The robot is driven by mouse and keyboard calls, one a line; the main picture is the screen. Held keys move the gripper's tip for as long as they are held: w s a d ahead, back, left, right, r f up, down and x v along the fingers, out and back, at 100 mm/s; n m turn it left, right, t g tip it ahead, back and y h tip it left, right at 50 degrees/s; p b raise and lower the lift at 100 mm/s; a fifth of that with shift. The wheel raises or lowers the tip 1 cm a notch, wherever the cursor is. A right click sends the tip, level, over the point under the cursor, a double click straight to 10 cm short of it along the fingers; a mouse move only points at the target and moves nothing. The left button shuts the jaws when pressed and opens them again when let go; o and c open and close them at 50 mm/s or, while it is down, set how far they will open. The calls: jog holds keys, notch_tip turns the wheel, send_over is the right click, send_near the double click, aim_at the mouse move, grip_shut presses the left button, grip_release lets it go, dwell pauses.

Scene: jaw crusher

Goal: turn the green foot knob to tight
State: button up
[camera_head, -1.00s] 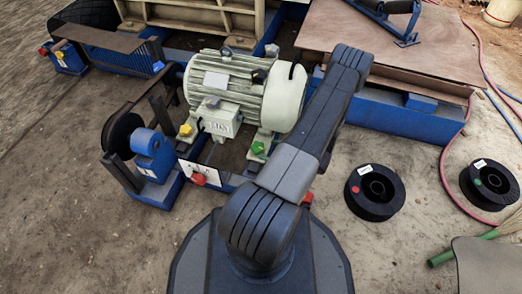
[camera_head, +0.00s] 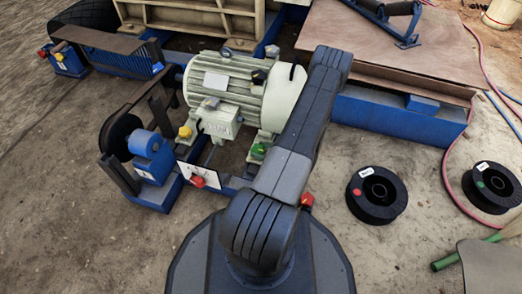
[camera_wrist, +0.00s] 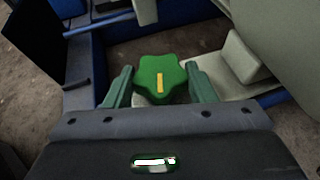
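The green foot knob (camera_head: 258,150) sits at the near foot of the pale motor (camera_head: 240,88), close beside my arm in the head view. In the wrist view the lobed green knob (camera_wrist: 161,79) is in the centre, and its yellow mark runs nearly up and down the picture. My gripper (camera_wrist: 160,80) is open, with one green finger on each side of the knob. A small gap shows at the left finger; I cannot tell whether the right finger touches. In the head view my gripper is hidden behind my arm.
A yellow knob (camera_head: 185,132), a red knob on a white plate (camera_head: 197,181) and another red knob (camera_head: 306,200) are nearby. A blue frame (camera_head: 398,118) surrounds the motor. Black spools (camera_head: 376,196) lie on the ground to the right.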

jog(key=m+t+h, duration=0.1)
jog(key=m+h, duration=0.1)
jog(key=m+t+h, duration=0.1)
jog(key=m+t, duration=0.1)
jog(key=m+t+h, duration=0.2)
jog(key=shift+s+a+h, duration=0.3)
jog(key=shift+s+a, duration=0.1)
jog(key=shift+a+m+t+h, duration=0.15)
jog(key=shift+m+t+h, duration=0.45)
jog(key=shift+m+h, duration=1.5)
jog(key=shift+w, duration=0.1)
jog(key=o, duration=1)
jog(key=shift+r, duration=0.1)
